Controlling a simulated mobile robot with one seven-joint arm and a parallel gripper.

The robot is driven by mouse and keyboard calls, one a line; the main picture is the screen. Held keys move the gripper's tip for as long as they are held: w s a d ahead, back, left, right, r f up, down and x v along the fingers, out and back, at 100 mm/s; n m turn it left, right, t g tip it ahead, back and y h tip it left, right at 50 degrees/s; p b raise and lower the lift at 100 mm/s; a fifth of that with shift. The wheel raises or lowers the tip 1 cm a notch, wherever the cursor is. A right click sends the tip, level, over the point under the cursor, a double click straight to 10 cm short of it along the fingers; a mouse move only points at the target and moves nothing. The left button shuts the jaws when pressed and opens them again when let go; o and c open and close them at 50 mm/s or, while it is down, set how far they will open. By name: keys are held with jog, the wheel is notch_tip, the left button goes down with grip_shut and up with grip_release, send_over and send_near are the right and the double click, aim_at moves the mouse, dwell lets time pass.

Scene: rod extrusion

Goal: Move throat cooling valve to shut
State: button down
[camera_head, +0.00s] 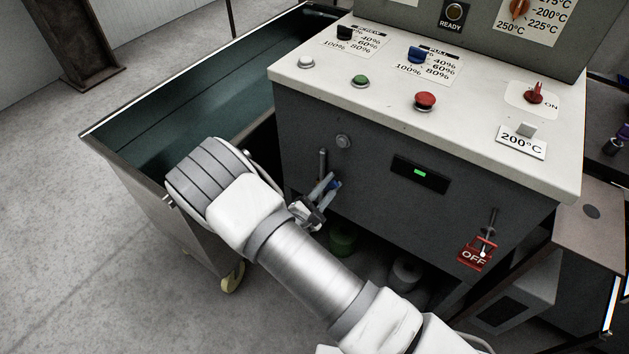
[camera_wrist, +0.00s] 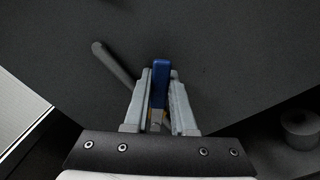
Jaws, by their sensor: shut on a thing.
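The throat cooling valve has a blue handle (camera_wrist: 161,84), which sits between the two fingers of my gripper (camera_wrist: 160,92) in the wrist view. The fingers are closed against both sides of the handle. A grey pipe (camera_wrist: 113,64) runs diagonally just left of the handle. In the head view, my gripper (camera_head: 322,192) reaches the front of the grey machine cabinet (camera_head: 370,140), beside a short upright pipe (camera_head: 322,163). A bit of the blue handle (camera_head: 335,184) shows at the fingertips. The valve body is mostly hidden by my gripper and wrist.
A teal-lined metal bin (camera_head: 215,105) stands close on the left of the cabinet, near my wrist. A red OFF tag (camera_head: 475,256) hangs at the lower right of the cabinet front. Knobs and a red button (camera_head: 425,101) sit on the white top. Green and grey rolls lie underneath.

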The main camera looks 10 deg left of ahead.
jog(key=shift+f, duration=0.1)
jog(key=shift+s+d+f+m+b, duration=0.15)
jog(key=shift+d+f+m+b, duration=0.15)
jog(key=shift+m+b, duration=0.25)
jog(key=shift+d+m, duration=0.1)
jog(key=shift+m, duration=0.35)
jog(key=shift+s+d+f+m+b, duration=0.25)
jog(key=shift+f+m+b, duration=0.3)
jog(key=shift+m+b, duration=0.3)
